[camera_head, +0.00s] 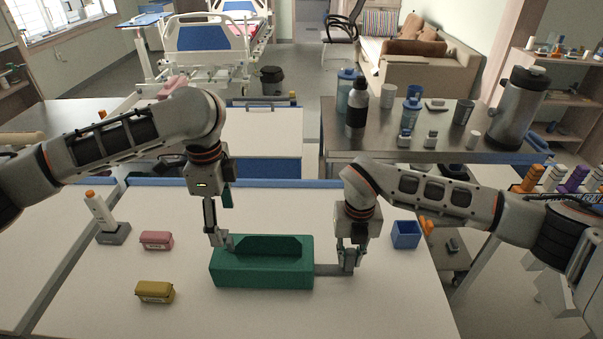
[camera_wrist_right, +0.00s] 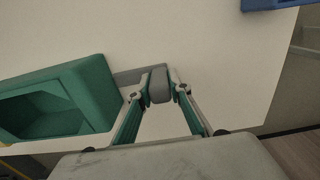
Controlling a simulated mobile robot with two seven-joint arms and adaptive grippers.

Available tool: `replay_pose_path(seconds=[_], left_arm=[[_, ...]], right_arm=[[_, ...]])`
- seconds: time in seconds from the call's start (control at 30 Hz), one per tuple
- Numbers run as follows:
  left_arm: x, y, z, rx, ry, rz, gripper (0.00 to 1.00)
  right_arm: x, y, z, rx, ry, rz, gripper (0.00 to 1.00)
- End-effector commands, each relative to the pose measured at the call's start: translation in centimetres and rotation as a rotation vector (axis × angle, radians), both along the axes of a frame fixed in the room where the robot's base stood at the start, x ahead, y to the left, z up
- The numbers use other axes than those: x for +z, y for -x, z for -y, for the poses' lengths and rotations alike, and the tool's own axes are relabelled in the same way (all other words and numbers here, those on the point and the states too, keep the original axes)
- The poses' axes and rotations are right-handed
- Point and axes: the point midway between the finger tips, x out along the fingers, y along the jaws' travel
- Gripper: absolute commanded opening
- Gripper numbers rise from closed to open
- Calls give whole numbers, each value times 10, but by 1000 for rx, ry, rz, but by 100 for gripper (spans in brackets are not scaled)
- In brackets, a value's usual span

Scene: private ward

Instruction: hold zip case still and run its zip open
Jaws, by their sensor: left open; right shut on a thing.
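The green zip case (camera_head: 262,277) lies on the white table, and a dark opening shows in its top. It also shows at the left of the right wrist view (camera_wrist_right: 90,85), where I look into its hollow. My left gripper (camera_head: 221,241) is open at the case's left back corner; contact cannot be told. My right gripper (camera_head: 347,262) is right of the case, shut on a grey zip pull (camera_wrist_right: 159,86). A flat grey strip (camera_head: 327,269) runs from the case's right end to the right gripper.
A pink box (camera_head: 156,240), a yellow box (camera_head: 154,292) and a white device on a grey stand (camera_head: 104,220) are left of the case. A blue open box (camera_head: 405,234) is to the right. The table in front of the case is clear.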

Motion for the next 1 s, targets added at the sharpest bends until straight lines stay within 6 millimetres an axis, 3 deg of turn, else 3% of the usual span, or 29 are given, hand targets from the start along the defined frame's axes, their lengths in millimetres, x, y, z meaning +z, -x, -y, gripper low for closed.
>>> replay_pose_path(seconds=[0.23, 0.27, 0.3, 0.33, 0.77, 1.0], left_arm=[[0, 0, 0, 0, 0, 0, 69], [0, 0, 0, 0, 0, 0, 69], [0, 0, 0, 0, 0, 0, 69], [0, 0, 0, 0, 0, 0, 69], [0, 0, 0, 0, 0, 0, 69], [0, 0, 0, 0, 0, 0, 69]], right_arm=[[0, 1, 0, 1, 0, -1, 0], [0, 1, 0, 1, 0, -1, 24], [0, 1, 0, 1, 0, -1, 34], [0, 1, 0, 1, 0, -1, 38], [6, 0, 0, 1, -1, 1, 38], [47, -1, 0, 1, 0, 4, 38]])
